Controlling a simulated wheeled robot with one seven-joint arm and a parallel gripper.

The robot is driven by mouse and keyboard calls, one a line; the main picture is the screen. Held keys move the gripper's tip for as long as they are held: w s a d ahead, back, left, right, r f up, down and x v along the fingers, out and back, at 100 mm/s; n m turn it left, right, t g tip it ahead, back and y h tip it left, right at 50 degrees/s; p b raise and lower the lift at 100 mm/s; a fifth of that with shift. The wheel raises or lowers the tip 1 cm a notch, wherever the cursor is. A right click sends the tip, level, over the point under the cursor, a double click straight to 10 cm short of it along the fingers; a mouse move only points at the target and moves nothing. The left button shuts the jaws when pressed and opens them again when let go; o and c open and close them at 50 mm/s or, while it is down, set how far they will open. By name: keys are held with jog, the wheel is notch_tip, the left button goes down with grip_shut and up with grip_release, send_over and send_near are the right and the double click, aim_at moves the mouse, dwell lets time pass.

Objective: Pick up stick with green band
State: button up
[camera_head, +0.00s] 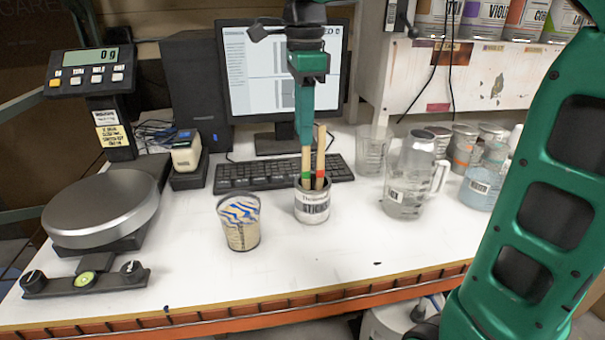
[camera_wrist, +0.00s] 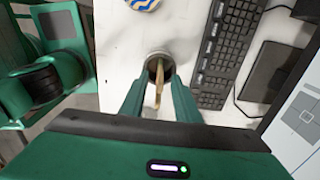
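A small cup labelled "STICKS" (camera_head: 312,207) stands upright on the white table and holds wooden sticks. The stick with the green band (camera_head: 306,165) is at the left in the cup. A stick with a red band (camera_head: 320,155) leans beside it at the right. My gripper (camera_head: 305,140) points down over the cup, its tips at the top of the green-banded stick. In the wrist view, my gripper's fingers (camera_wrist: 157,95) are apart, with a stick (camera_wrist: 158,88) between them and gaps on both sides. No band shows there, and the cup (camera_wrist: 158,65) is partly visible.
A patterned cup (camera_head: 240,222) stands to the left of the sticks cup. A keyboard (camera_head: 265,174) lies just behind. A scale (camera_head: 100,205) is at the left. Jugs and a clear pitcher (camera_head: 405,185) stand at the right. The table front is mostly clear.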

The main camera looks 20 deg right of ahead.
aim_at(304, 152)
jog(key=shift+w+d+f, duration=0.1)
jog(key=shift+f, duration=3.05)
grip_shut()
